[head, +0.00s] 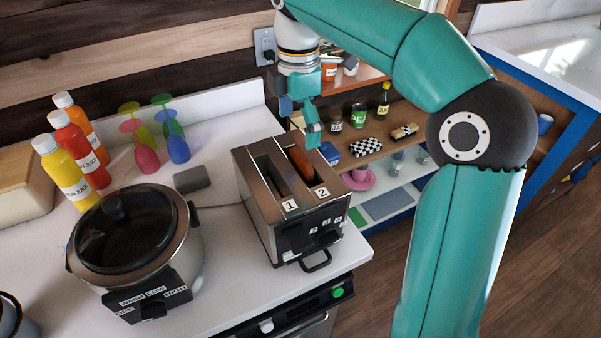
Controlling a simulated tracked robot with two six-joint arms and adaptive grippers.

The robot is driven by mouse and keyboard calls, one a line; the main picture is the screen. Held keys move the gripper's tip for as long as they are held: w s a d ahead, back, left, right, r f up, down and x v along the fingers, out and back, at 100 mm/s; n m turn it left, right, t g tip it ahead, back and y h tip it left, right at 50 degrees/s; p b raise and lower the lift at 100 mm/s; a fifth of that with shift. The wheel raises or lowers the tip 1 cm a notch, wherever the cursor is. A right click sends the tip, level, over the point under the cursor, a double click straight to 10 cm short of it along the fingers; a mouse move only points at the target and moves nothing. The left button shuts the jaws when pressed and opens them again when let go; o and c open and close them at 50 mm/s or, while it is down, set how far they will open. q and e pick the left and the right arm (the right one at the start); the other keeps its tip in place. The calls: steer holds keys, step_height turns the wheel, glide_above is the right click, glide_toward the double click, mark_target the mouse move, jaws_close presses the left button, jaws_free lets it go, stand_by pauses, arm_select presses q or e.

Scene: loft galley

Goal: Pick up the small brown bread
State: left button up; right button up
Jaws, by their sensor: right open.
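A small brown bread (301,162) sits in the slot marked 2 of the metal toaster (262,215), with only its top edge showing. The slot marked 1 looks dark, and I cannot tell if anything lies in it. My right gripper (303,118) is open and points down in the picture just above the far end of the toaster, close to the bread. No contact with the bread is visible. My left gripper is not in view.
A slow cooker (125,235) stands left of the toaster. A small grey block (192,178) lies on the counter (225,270). Open shelves (375,145) with cups stand behind my right arm.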

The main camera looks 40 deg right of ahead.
mark_target(302, 155)
steer(key=shift+s+d+f, duration=0.1)
steer(key=shift+s+f, duration=0.05)
steer(key=shift+f, duration=1.8)
steer(key=shift+s+f, duration=0.15)
steer(key=shift+f, duration=1.75)
steer(key=c, duration=0.7)
steer(key=shift+r, duration=0.1)
